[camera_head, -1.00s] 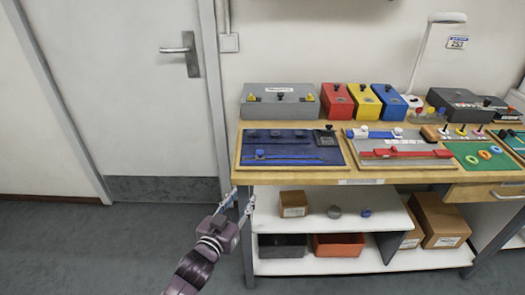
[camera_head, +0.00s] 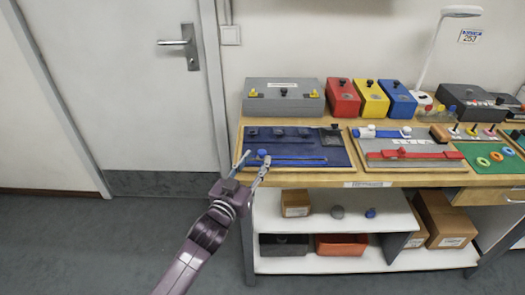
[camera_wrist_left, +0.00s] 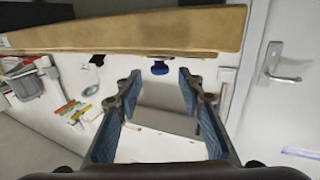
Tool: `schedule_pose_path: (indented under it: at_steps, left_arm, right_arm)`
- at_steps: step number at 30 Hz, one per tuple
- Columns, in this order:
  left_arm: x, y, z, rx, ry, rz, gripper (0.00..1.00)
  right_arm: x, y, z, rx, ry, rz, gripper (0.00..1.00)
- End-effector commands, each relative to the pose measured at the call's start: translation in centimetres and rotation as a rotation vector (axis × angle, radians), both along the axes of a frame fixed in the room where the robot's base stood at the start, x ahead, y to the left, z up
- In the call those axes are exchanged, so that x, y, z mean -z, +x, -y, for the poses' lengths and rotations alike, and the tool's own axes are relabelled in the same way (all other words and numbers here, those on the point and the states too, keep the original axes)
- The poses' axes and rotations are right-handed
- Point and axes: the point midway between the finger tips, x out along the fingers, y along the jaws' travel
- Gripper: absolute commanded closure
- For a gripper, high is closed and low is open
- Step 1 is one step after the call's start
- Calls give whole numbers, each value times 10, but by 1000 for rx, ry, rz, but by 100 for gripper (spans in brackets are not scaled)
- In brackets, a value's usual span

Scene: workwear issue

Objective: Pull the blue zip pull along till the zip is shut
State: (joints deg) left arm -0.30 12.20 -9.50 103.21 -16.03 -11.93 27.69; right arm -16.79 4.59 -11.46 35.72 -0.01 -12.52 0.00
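The blue zip pull (camera_head: 262,153) stands at the left end of a blue zip (camera_head: 300,161) on the dark blue board (camera_head: 337,158), at the front of the workbench. The zip runs to the right from the pull. My left gripper (camera_head: 252,167) is open, with its fingertips at the board's front left corner, close to the pull. In the left wrist view a blue knob (camera_wrist_left: 160,68), which looks like the pull, shows between the open fingers (camera_wrist_left: 158,85) and beyond their tips, untouched. Nothing is between the fingers. My right gripper is not in view.
The wooden bench edge (camera_wrist_left: 120,35) lies just ahead of the gripper. Behind the board stand a grey box (camera_head: 284,97) and red, yellow and blue boxes (camera_head: 371,98). A grey board with a red bar (camera_head: 415,155) lies to the right. Open floor is to the left.

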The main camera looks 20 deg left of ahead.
Motion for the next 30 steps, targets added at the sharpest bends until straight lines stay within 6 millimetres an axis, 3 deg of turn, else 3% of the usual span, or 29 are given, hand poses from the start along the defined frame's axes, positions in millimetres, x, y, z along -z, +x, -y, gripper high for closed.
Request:
schedule_pose_path:
  at_steps: [4, 9, 20, 30]
  left_arm:
    - [-1, 25, 3, 0, 0, 0, 64]
    - [0, 42, 5, 0, -1, -1, 64]
    - [1, 47, 6, 1, 0, -1, 64]
    - [1, 47, 6, 0, 0, -2, 100]
  right_arm:
    - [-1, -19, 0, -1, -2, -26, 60]
    - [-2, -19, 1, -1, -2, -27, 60]
    - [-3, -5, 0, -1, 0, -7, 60]
    - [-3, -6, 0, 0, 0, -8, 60]
